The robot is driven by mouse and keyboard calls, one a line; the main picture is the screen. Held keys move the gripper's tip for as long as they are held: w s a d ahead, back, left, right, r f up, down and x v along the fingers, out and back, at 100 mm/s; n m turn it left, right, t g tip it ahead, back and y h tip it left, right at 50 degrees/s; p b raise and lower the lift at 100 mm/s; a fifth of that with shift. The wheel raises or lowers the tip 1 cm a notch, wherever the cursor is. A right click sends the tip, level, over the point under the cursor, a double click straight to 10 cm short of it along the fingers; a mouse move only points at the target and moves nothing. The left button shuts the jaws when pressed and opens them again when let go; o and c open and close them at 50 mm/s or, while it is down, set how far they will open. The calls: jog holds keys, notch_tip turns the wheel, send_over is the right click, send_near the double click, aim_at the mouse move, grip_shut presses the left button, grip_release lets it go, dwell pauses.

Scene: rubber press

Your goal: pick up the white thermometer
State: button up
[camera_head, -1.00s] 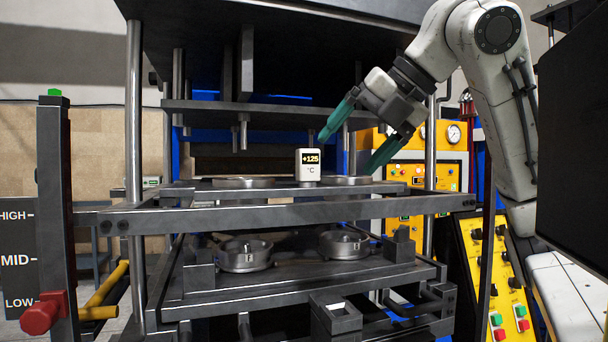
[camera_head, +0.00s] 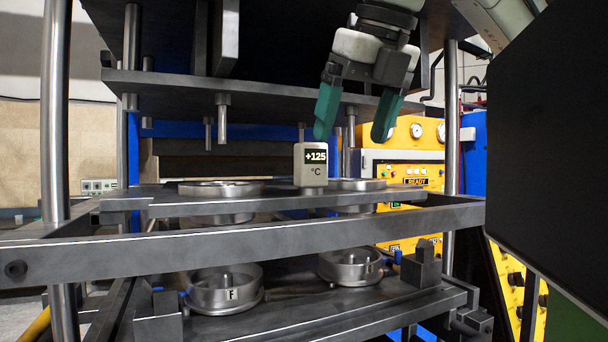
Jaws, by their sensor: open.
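The white thermometer (camera_head: 309,175) stands upright on the upper shelf of the press, between two round metal moulds. Nothing is between the fingers. The left fingertip is just above and right of the thermometer's top in the picture; I cannot tell the distance in depth.
The upper shelf (camera_head: 160,197) holds a left mould (camera_head: 220,188) and a right mould (camera_head: 357,185). A front crossbar (camera_head: 240,236) spans before it. The upper plate (camera_head: 170,88) with hanging pins (camera_head: 222,125) is overhead. A black panel (camera_head: 550,150) fills the right side.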

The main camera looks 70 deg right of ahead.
jog(key=p, duration=0.2)
send_near(311, 155)
jog(key=w+d+f, duration=0.2)
jog(key=d+f, duration=0.2)
jog(key=x, duration=0.5)
jog(key=shift+w+f, duration=0.15)
jog(key=shift+f, duration=0.05)
jog(key=c, duration=1.4)
jog(key=shift+r, duration=0.1)
